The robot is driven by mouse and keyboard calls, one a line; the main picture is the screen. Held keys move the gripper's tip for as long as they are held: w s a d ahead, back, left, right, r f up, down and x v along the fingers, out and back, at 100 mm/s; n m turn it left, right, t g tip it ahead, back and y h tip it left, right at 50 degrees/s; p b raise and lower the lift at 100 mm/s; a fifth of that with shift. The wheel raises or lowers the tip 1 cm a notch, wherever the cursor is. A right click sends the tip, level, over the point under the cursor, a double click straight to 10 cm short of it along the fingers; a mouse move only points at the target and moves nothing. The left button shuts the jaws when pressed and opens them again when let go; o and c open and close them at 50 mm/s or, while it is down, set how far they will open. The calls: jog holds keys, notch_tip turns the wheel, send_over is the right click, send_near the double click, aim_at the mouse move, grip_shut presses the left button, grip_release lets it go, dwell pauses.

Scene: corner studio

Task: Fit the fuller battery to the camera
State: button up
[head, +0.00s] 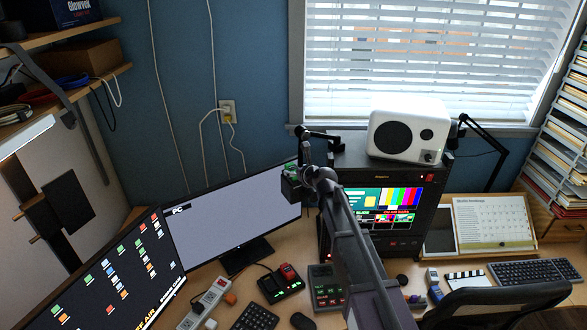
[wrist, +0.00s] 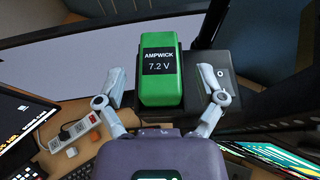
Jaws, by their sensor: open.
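A green battery (wrist: 160,72) marked AMPWICK 7.2 V sits against a black box (wrist: 218,62) that looks like the camera body; I cannot tell whether it is locked on. My gripper (wrist: 160,84) is open, one finger on each side of the battery, with gaps showing. In the head view my gripper (head: 292,187) is in front of the monitor, and a little green of the battery (head: 291,165) shows by it. A red battery (head: 289,272) stands in a black charger (head: 284,289) with green lights on the desk.
A wide monitor (head: 235,215) stands behind my gripper. A black equipment rack (head: 433,210) with a lit screen and a white speaker (head: 408,130) on top is to the right. A power strip (head: 205,303), a box with green lit panels (head: 326,284) and a mouse (head: 303,321) crowd the desk.

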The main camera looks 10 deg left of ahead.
jog(key=p+v, duration=0.3)
jog(key=v, duration=0.6)
jog(key=shift+s+r, duration=0.2)
jog(key=shift+s, duration=0.1)
jog(key=shift+d, duration=0.25)
jog(key=s+d+f+n+g+h, duration=0.3)
jog(key=s+d+n, duration=0.5)
jog(key=d+n, duration=0.1)
jog(key=s+d+f+n+g+h, duration=0.3)
jog(key=s+d+f+n, duration=0.1)
jog(key=s+d+n, duration=0.3)
jog(key=s+d+f+n+g+h, duration=0.3)
jog(key=s+d+n, duration=0.5)
jog(key=d+n, duration=0.3)
jog(key=d+f+g, duration=0.1)
jog(key=d, duration=0.3)
jog(key=shift+s+f+n, duration=0.25)
jog(key=shift+s+n, duration=0.05)
jog(key=shift+s, duration=0.1)
jog(key=shift+d+f, duration=0.1)
notch_tip(320, 180, down, 15)
jog(key=b, duration=1.4)
jog(key=shift+b, duration=0.3)
